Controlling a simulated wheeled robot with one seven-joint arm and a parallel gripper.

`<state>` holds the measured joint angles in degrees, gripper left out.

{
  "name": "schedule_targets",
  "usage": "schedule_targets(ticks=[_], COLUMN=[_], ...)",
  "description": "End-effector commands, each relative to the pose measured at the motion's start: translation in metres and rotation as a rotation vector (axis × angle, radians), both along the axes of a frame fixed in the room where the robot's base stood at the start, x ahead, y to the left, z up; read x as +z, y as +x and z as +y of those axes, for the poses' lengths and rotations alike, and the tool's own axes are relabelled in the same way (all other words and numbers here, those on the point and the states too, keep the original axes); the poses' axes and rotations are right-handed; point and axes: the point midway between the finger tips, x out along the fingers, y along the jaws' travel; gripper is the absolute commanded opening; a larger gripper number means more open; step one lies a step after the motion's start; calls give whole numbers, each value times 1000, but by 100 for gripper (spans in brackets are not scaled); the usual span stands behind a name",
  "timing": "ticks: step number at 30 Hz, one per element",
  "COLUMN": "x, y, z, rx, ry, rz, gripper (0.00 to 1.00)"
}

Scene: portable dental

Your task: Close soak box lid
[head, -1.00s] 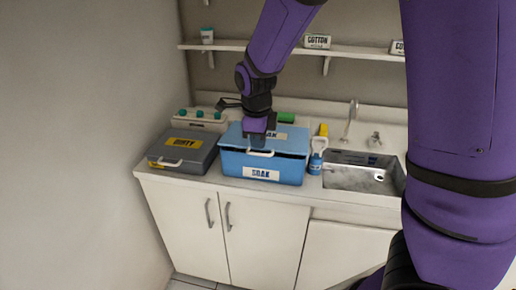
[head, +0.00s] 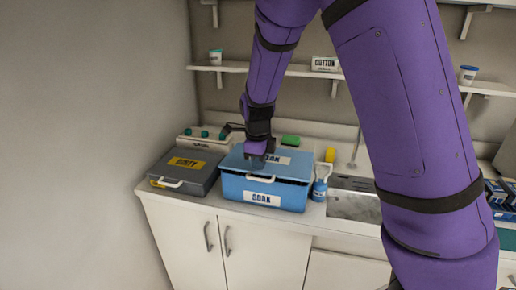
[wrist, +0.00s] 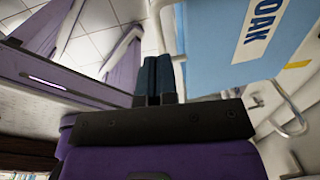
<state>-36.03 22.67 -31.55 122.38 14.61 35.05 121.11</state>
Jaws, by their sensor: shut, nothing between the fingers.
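The blue soak box (head: 240,190) stands on the counter with a SOAK label on its front. Its blue lid (head: 298,168) lies over the top, almost level, with a thin dark gap under its front edge. A white handle (head: 259,179) is at the front. My gripper (head: 258,164) is shut and empty, pointing down at the front part of the lid, just behind the handle. Whether the fingertips touch the lid is unclear.
A grey box labelled DIRTY (head: 200,177) stands close on the left. A blue bottle (head: 320,188) stands just right of the soak box, before the sink (head: 352,205). A green item (head: 290,141) lies behind. A shelf (head: 235,68) runs above the counter.

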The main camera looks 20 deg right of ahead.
Motion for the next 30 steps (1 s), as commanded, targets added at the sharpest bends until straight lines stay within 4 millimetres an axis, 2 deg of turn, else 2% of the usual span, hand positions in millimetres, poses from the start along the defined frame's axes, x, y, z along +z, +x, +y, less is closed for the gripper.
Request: schedule_targets(ticks=[3,7,23,30], x=[-18,-31,-40,-65], y=[1,2,3,-1], z=[-1,-2,-2,1], rx=[-1,-1,0,0], ry=[0,0,0,0], rz=[3,2,0,3], gripper=[0,0,0,0])
